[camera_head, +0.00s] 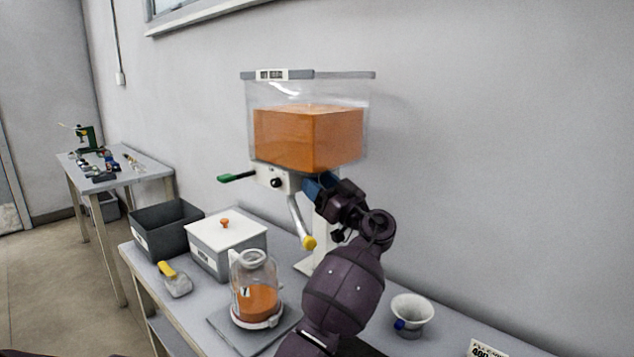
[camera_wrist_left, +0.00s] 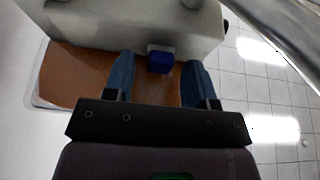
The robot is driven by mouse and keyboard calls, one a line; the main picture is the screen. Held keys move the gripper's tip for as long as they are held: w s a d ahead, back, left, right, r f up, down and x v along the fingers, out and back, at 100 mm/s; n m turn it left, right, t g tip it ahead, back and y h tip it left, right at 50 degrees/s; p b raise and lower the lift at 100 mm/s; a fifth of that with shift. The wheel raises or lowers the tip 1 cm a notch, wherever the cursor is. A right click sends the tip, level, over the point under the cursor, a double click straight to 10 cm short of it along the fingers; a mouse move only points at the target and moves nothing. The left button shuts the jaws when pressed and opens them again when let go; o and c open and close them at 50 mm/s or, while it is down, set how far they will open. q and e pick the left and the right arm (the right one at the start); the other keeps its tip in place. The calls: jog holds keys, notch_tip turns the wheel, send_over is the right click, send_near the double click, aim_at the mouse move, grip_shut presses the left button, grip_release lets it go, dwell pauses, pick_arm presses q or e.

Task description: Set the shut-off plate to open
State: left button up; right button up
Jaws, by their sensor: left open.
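The dispenser has a clear hopper (camera_head: 310,120) of orange powder above a white body (camera_head: 268,176). A green-ended handle (camera_head: 237,177) sticks out to the left of the body, and a lever with a yellow knob (camera_head: 309,242) hangs below. My left gripper (camera_head: 314,188) is at the right side of the body, with its blue fingers partly hidden. In the left wrist view the open fingers (camera_wrist_left: 159,68) stand on either side of a small blue tab (camera_wrist_left: 160,60) on the white body, with gaps visible. I cannot tell which part is the shut-off plate.
A glass jar (camera_head: 256,285) with orange powder stands on a grey plate below. A lidded white box (camera_head: 226,248), a dark bin (camera_head: 163,232) and a yellow-handled scoop (camera_head: 175,279) are to its left. A white cup (camera_head: 412,312) stands right of my arm.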

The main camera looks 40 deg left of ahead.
pick_arm(q)
jog(key=shift+a+r, duration=0.1)
jog(key=shift+a, duration=0.15)
jog(key=shift+c, duration=0.5)
grip_shut()
jog(key=d+b, duration=0.1)
jog(key=d, duration=0.2)
jog(key=shift+s+d, duration=0.1)
jog(key=shift+d, duration=0.05)
jog(key=shift+c, duration=1.1)
grip_release()
jog(key=o, duration=0.3)
jog(key=shift+d, duration=0.15)
